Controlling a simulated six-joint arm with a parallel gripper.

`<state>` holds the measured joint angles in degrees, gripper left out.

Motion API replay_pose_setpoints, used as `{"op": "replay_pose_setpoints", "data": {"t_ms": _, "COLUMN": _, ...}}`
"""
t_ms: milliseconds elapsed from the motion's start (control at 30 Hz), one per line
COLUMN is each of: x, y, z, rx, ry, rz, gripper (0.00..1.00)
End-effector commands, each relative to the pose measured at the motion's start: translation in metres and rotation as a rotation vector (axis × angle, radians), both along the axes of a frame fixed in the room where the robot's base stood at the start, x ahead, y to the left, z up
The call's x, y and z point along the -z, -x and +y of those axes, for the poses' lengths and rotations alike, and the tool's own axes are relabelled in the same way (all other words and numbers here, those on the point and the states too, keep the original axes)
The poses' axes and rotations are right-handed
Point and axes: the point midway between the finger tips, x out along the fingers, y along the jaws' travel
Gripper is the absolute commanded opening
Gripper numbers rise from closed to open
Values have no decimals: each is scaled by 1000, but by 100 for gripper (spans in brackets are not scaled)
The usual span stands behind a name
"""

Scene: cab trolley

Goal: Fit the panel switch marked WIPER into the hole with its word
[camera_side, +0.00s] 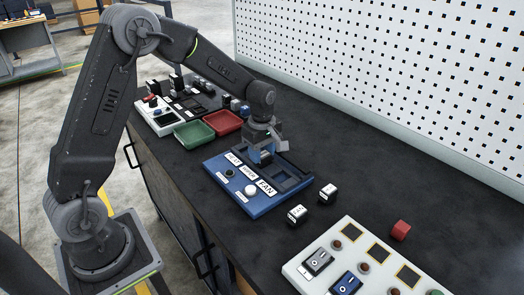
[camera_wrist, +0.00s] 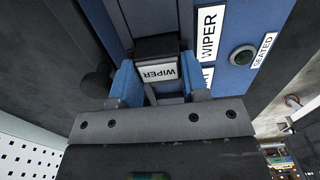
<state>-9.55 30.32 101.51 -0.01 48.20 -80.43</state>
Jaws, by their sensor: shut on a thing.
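My gripper (camera_side: 264,152) is shut on a dark panel switch whose white label reads WIPER (camera_wrist: 158,73). In the wrist view its blue fingers (camera_wrist: 158,82) hold the switch on both sides. The blue panel (camera_side: 258,209) lies on the bench with labelled dark recesses; it also shows in the wrist view (camera_wrist: 250,15). Its WIPER label (camera_wrist: 208,33) is beside the held switch, and the middle label in the side view (camera_side: 249,172) marks that row. The switch is at or just over the panel's recesses; the gripper hides whether it touches or has entered one.
Two loose switches (camera_side: 297,214) (camera_side: 328,193) stand right of the panel. A white panel (camera_side: 305,275) with rockers and a red block (camera_side: 401,230) are at front right. Green (camera_side: 194,134) and red trays (camera_side: 222,123) lie behind. A pegboard (camera_side: 390,75) backs the bench.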

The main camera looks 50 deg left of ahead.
Motion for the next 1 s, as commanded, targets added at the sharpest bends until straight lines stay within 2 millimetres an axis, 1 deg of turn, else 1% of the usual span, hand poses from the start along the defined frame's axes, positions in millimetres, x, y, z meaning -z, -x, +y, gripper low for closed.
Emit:
{"op": "replay_pose_setpoints", "data": {"t_ms": 633, "x": 5, "y": 0, "z": 0, "rx": 0, "ry": 0, "rz": 1, "gripper": 15}}
{"op": "replay_pose_setpoints", "data": {"t_ms": 1000, "x": 5, "y": 0, "z": 0, "rx": 0, "ry": 0, "rz": 0, "gripper": 15}}
